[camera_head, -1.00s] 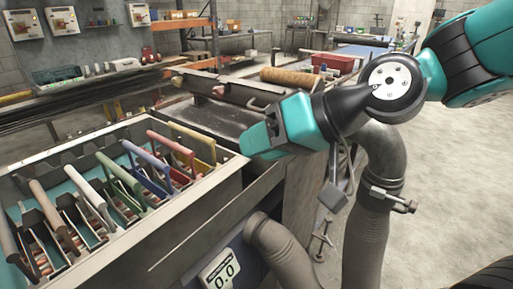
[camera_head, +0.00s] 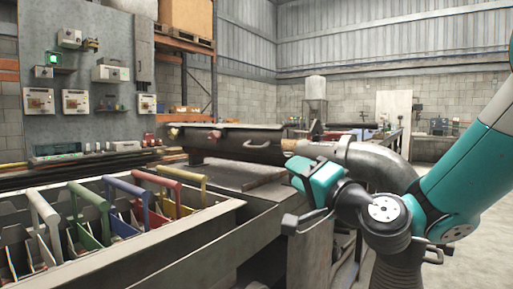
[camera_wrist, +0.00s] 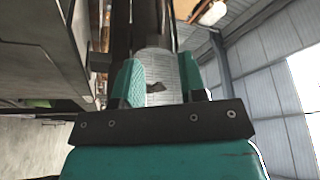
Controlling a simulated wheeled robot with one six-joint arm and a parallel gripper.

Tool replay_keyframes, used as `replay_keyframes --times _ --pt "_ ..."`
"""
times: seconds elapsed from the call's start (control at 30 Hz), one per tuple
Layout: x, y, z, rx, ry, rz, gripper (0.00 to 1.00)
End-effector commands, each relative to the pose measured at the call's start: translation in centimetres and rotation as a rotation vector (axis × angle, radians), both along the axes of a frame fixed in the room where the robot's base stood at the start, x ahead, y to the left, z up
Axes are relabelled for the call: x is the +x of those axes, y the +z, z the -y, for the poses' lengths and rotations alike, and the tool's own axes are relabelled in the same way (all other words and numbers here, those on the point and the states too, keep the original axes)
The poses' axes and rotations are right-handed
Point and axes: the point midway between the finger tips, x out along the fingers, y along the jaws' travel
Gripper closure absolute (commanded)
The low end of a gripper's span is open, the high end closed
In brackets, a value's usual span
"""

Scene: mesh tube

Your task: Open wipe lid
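My gripper (camera_head: 306,178) is in front of the right end of a long dark trough-like housing (camera_head: 235,146), whose tan end piece (camera_head: 290,146) is just above it. The wrist view shows the two teal fingers (camera_wrist: 160,88) spread apart. A pale, mesh-like rounded thing (camera_wrist: 155,68) with a dark mark shows between or beyond them. I cannot tell whether the fingers touch it. I cannot tell which part is the wipe lid; no lid is clearly seen raised.
A bin (camera_head: 160,258) with several coloured-handle tools stands at left front. A thick grey hose (camera_head: 375,163) bends close behind my gripper. A wall panel (camera_head: 98,80) with control boxes is at back left. Open floor (camera_head: 470,268) lies at right.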

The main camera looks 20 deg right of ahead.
Motion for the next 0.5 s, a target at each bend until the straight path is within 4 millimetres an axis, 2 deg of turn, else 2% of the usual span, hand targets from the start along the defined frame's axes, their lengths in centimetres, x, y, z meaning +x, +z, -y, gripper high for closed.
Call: replay_keyframes --times 0.1,0.5 --pt "2.1 1.2 -0.7 0.0 0.004 -0.007 0.62" --pt "9.3 2.8 -2.9 -0.003 0.002 -0.005 0.62"
